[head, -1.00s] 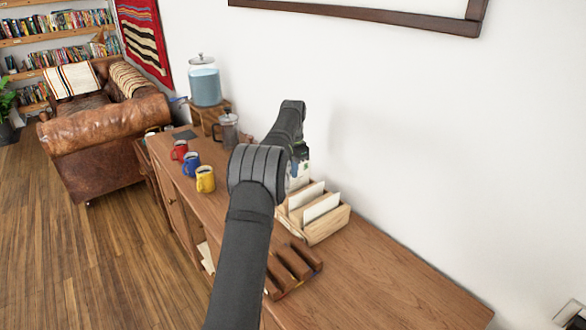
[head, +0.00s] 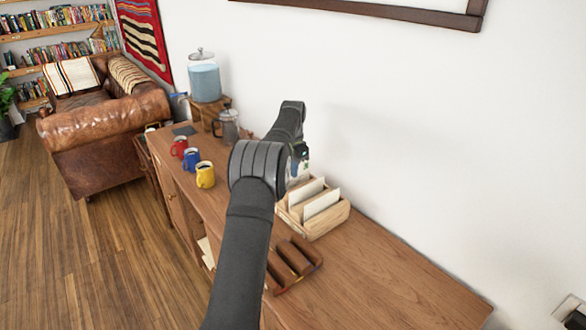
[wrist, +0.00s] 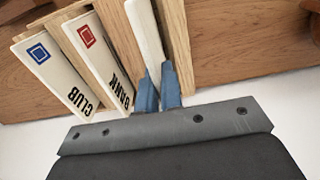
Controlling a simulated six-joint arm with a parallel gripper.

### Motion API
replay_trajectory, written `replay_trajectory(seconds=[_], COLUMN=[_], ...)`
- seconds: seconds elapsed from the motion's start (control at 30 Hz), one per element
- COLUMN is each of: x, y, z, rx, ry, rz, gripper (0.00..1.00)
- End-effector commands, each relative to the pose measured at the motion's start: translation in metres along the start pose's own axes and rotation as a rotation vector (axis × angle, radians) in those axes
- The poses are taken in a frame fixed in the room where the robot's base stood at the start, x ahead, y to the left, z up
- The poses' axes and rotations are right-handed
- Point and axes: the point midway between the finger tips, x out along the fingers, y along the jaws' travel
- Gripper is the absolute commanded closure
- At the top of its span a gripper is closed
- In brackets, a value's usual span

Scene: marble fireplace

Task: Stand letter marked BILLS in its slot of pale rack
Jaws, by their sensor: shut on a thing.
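The pale rack (head: 327,222) stands on the sideboard against the wall. It also shows in the wrist view (wrist: 178,45). Two cream letters stand in it: one marked CLUB with a blue square (wrist: 55,75), one marked BANK with a red square (wrist: 98,58). My gripper (wrist: 159,90) has its blue fingers shut on a third cream letter (wrist: 146,32), seen nearly edge-on. No word shows on this letter. It lines up between the rack's wooden dividers at the end slot; how deep it sits I cannot tell. In the head view my arm partly hides the gripper and rack.
A brown slotted wooden holder (head: 291,262) lies in front of the rack. Red (head: 179,149), blue (head: 191,159) and yellow (head: 205,175) mugs, a coffee press (head: 229,127) and a drink dispenser (head: 204,80) stand further left. The sideboard's right end (head: 400,285) is clear.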

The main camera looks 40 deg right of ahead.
Motion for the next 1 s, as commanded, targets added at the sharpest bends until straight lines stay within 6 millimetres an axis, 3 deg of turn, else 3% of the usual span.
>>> replay_trajectory(seconds=[1.0], x=[0.029], y=[0.000], z=[0.000], rx=[0.000], ry=[0.001], rz=[-0.001], gripper=[1.00])
